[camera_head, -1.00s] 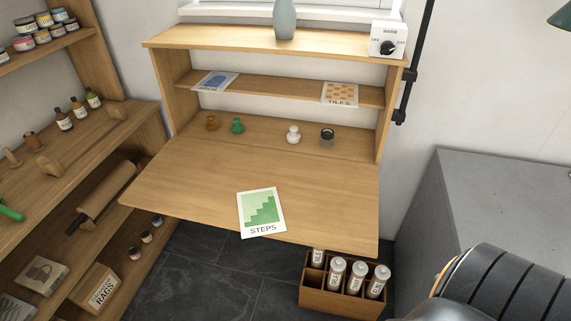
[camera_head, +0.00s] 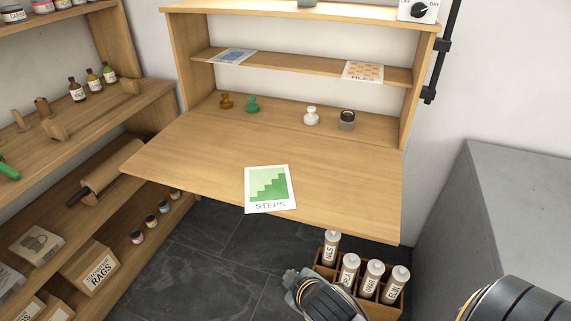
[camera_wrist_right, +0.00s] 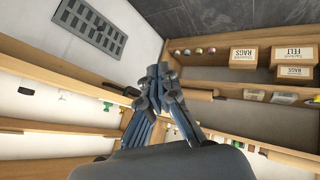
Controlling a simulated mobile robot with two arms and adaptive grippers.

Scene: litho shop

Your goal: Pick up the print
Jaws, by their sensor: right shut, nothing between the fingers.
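The print, a white sheet with green stair shapes and the word STEPS (camera_head: 270,188), lies flat on the wooden desk top (camera_head: 200,165) near its front edge. Its front edge comes close to the desk's edge. My right gripper (camera_wrist_right: 160,82) shows in the right wrist view, shut and empty. The print cannot be made out in that view. In the head view, part of my right arm shows at the bottom, below and in front of the desk, apart from the print. My left gripper is not in view.
A blue print (camera_head: 232,56) and a TILES print (camera_head: 362,71) lie on the desk's upper shelf. Several small knobs stand at the desk's back. A wooden crate (camera_head: 372,305) of bottles sits below the desk. A grey cabinet (camera_head: 500,215) stands right, shelving left.

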